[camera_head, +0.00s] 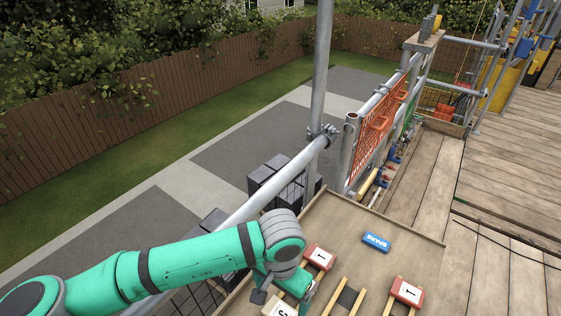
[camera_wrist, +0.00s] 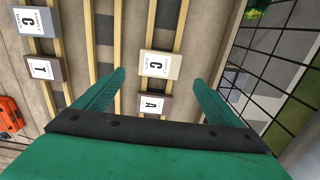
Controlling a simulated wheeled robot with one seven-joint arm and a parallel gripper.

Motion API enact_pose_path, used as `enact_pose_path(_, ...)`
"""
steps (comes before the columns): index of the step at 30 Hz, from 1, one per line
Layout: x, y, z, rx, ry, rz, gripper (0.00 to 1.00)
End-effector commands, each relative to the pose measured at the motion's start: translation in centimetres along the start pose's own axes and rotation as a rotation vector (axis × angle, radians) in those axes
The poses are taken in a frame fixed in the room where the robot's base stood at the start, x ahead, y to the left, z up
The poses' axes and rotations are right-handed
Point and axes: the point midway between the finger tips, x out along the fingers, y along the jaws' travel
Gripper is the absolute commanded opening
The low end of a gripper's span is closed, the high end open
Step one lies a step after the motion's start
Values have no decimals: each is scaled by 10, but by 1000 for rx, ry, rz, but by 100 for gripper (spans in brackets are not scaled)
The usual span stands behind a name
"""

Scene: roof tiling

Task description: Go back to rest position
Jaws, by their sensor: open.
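My gripper (camera_head: 284,287) is at the end of my green arm, low over the wooden board (camera_head: 345,225) in the head view. In the wrist view my gripper (camera_wrist: 158,78) has its two green fingers spread wide with nothing held between them. In the head view, the arm's end partly covers the board's left side.
Red-brown tiles (camera_head: 408,291) and a blue SPARE label (camera_head: 376,242) lie on the board. A grey scaffold pole (camera_head: 320,70) and rail (camera_head: 270,187) stand close to my arm.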

Motion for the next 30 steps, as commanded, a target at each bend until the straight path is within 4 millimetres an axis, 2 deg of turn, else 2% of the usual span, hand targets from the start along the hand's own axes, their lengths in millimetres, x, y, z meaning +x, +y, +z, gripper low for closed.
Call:
enact_pose_path(9, 54, 0, 0, 0, -1, 2, 89)
enact_pose_path(15, 80, 1, 0, 1, -1, 3, 89)
enact_pose_path(18, 87, 0, 0, 1, 1, 1, 89)
enact_pose_path(30, 81, 0, 0, 2, 0, 0, 89)
